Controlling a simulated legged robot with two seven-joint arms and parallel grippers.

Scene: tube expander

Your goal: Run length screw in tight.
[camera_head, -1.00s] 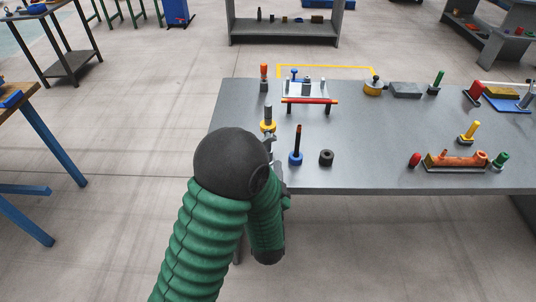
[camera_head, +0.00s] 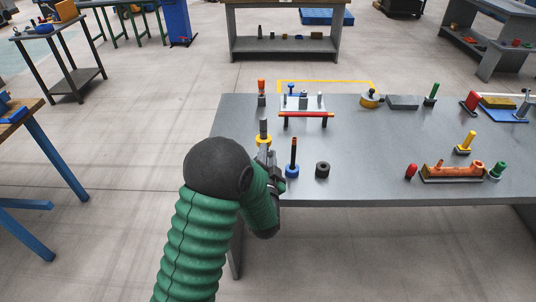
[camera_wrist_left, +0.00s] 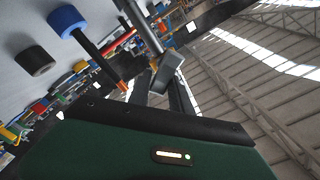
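The length screw cannot be told by name among the parts on the grey bench (camera_head: 380,165). My left gripper (camera_head: 268,158) is at the bench's front left corner, beside an upright grey tool in a yellow base (camera_head: 264,140). In the left wrist view the grey shaft (camera_wrist_left: 142,28) ends in a square head (camera_wrist_left: 168,74) by my two dark fingers. The fingers look apart; contact with the head cannot be told. A dark rod with an orange tip in a blue base (camera_head: 292,170) stands just right of the gripper. My right gripper is not in view.
A black ring (camera_head: 322,170) lies right of the blue base. A stand with a red bar (camera_head: 306,114) and an orange-topped tool (camera_head: 261,87) are behind. An orange tube part (camera_head: 450,173) is at the right. The front middle of the bench is clear.

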